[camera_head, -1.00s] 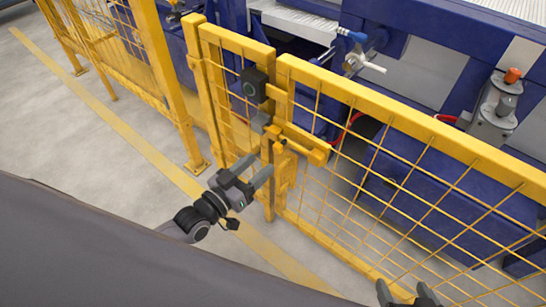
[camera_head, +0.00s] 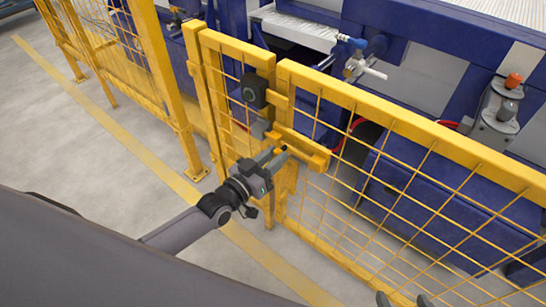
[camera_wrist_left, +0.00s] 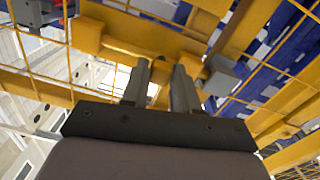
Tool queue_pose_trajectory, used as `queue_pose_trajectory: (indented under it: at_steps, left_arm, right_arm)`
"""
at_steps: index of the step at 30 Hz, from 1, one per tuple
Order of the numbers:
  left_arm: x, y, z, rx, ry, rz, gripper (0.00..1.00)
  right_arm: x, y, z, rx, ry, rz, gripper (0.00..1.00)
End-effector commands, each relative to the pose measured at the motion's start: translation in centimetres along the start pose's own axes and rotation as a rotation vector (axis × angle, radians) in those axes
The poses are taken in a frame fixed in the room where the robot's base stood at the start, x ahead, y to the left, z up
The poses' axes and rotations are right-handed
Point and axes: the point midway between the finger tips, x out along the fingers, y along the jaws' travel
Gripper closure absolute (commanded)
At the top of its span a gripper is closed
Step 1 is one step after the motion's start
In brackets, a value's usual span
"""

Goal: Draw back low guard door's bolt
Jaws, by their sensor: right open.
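The yellow bolt bar (camera_head: 303,147) lies across the join between the low guard door (camera_head: 400,165) and its post, below a black lock box (camera_head: 254,91). My left gripper (camera_head: 277,154) is at the left end of the bolt, its fingertips close to a small dark handle. In the left wrist view, the two fingers (camera_wrist_left: 161,80) are apart with a gap between them, pointing at yellow bolt parts. The handle is not clear there, and I cannot tell whether the fingers touch it. My right gripper (camera_head: 403,299) shows only as fingertips at the bottom edge.
Yellow mesh fence (camera_head: 120,50) runs to the back left. Blue machinery (camera_head: 400,190) stands behind the door. A grey block (camera_wrist_left: 221,75) sits right of the fingers in the left wrist view. The floor left of the fence is clear.

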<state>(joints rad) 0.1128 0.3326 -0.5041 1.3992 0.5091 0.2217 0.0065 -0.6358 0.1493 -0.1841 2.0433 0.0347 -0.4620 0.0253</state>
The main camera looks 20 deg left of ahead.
Motion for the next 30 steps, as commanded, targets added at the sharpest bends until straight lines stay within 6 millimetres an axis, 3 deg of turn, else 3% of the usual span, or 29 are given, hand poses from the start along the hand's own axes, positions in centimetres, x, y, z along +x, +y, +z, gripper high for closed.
queue_pose_trajectory:
  at_steps: [8,18,29,30]
  left_arm:
    - [0.0,0.6,0.0,-0.002,0.0,0.001,1.0]
    - [0.1,5.5,0.8,-0.003,-0.001,0.001,1.0]
    - [0.2,6.2,1.0,-0.001,-0.001,0.005,1.0]
    - [0.2,6.3,1.0,-0.001,-0.001,0.005,0.68]
  right_arm:
    - [-0.2,0.0,-0.3,0.0,0.001,0.001,0.17]
    - [-1.2,-0.1,-1.6,0.0,0.0,0.001,0.17]
    - [-1.2,-0.1,-1.6,-0.001,0.0,0.0,0.17]
    - [-1.2,-0.1,-1.6,-0.001,0.0,0.0,0.17]
